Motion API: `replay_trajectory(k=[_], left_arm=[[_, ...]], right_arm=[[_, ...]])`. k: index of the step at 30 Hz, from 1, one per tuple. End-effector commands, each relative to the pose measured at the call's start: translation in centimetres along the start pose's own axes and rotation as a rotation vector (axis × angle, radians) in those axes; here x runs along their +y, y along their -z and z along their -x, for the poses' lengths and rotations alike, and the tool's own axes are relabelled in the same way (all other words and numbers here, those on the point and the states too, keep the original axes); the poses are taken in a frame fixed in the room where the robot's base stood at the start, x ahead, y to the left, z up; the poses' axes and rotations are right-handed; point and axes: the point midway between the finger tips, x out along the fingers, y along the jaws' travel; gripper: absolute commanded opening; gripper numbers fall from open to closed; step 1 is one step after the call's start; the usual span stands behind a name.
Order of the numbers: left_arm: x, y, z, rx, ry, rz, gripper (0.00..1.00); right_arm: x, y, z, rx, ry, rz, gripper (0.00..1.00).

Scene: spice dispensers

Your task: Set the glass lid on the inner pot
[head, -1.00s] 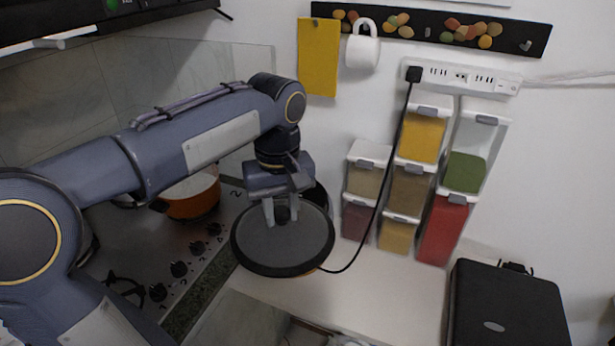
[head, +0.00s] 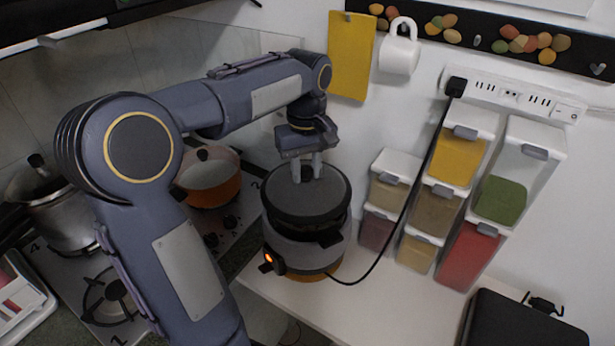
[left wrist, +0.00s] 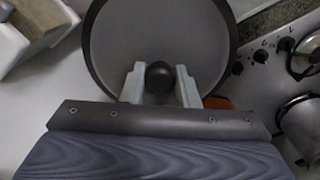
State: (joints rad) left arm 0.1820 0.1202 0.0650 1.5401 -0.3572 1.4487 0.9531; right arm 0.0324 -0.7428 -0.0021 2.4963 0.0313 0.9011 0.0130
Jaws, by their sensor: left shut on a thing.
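The round glass lid (head: 305,201), with a dark rim and black knob, is level over the dark inner pot (head: 325,236). The pot sits in a grey electric cooker (head: 302,258). My left gripper (head: 307,176) is shut on the lid's knob from above. In the left wrist view the lid (left wrist: 115,45) hides what is beneath it, and its knob (left wrist: 159,76) is between the fingers of the gripper (left wrist: 160,88). I cannot tell whether the lid touches the pot's rim. My right gripper is not in view.
An orange pot (head: 212,183) and a steel pot (head: 65,215) stand on the stove to the left. Stacked spice dispensers (head: 430,205) stand right of the cooker. A black cable (head: 392,222) runs up to the power strip (head: 515,98). White counter (head: 380,305) is clear in front.

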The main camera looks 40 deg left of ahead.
Motion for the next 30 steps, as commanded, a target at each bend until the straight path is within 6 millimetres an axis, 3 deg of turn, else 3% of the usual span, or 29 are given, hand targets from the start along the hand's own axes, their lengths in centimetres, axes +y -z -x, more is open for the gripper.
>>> replay_trajectory(k=[10,15,23,24,28,30], left_arm=[[1.1,2.3,-3.0,-0.001,0.002,0.001,0.00],[1.0,2.2,-5.5,0.000,0.002,-0.001,0.00],[1.0,2.2,-6.0,0.001,0.000,-0.001,0.00],[1.0,2.1,-6.1,-0.001,0.001,-0.001,0.32],[0.9,2.1,-6.2,-0.002,0.004,-0.001,0.49],[0.9,2.1,-6.2,-0.003,0.006,0.000,0.50]], right_arm=[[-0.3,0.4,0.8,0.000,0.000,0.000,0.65],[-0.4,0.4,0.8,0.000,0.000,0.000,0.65],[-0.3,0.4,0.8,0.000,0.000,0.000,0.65],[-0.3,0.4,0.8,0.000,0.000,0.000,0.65],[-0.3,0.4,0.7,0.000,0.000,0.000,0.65],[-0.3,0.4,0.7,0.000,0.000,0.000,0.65]])
